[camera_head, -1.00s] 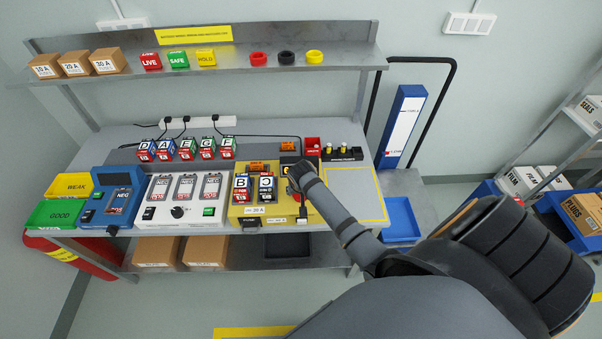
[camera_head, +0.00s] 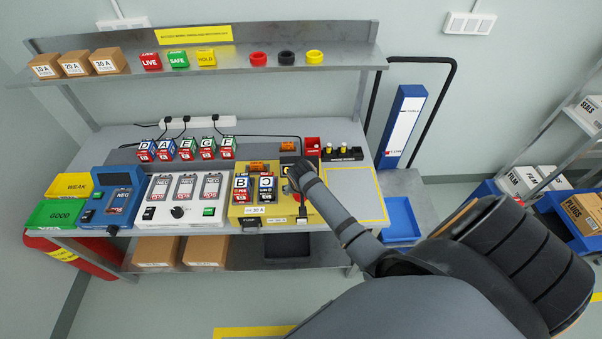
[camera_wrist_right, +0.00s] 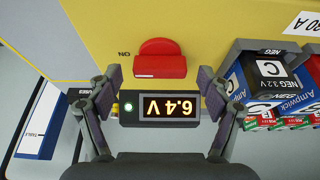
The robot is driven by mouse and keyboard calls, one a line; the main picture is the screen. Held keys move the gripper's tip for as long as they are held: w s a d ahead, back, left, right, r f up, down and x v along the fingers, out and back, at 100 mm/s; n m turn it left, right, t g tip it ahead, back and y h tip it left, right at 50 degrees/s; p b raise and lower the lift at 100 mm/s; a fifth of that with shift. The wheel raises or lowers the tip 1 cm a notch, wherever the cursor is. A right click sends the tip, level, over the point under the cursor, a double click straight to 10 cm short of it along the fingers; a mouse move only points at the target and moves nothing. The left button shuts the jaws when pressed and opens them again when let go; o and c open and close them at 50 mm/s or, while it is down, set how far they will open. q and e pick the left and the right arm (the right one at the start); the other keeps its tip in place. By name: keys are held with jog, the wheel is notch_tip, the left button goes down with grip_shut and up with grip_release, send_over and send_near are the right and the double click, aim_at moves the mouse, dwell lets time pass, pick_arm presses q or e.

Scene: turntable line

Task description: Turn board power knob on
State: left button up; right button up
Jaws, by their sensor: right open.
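The yellow board (camera_head: 280,213) stands on the bench, holding two cells, B and C. Its red power knob (camera_wrist_right: 160,60) shows in the right wrist view, with a raised bar across it and an ON mark (camera_wrist_right: 124,53) beside it. A lit display (camera_wrist_right: 160,107) showing 6.4 V, with a green light, sits between the fingers in the picture. My left gripper is out of view.
Cell C (camera_wrist_right: 270,85) is close to the right finger in the wrist view. A white charger-like unit (camera_head: 178,212) and a blue tester (camera_head: 107,212) stand left of the board. A yellow-outlined area (camera_head: 362,195) on the right is clear.

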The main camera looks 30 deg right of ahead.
jog(key=v, duration=1.1)
jog(key=shift+r, duration=0.25)
jog(key=shift+s+a, duration=0.1)
jog(key=shift+s, duration=0.05)
jog(key=s+a+n+y, duration=0.15)
jog(key=s+n, duration=0.25)
jog(key=s, duration=0.4)
jog(key=s+a+n, duration=0.3)
jog(key=s, duration=0.5)
jog(key=s+d+f+g+b, duration=0.1)
jog(key=s+f+b, duration=0.15)
jog(key=f, duration=1.45)
jog(key=s+d+f+g+b, duration=0.1)
jog(key=f+b, duration=0.3)
jog(key=f, duration=1.3)
jog(key=s+d+f+b, duration=0.1)
jog(key=s+f+b, duration=0.3)
jog(key=s+f, duration=1.3)
jog(key=shift+s+f+g, duration=0.3)
jog(key=shift+f, duration=0.55)
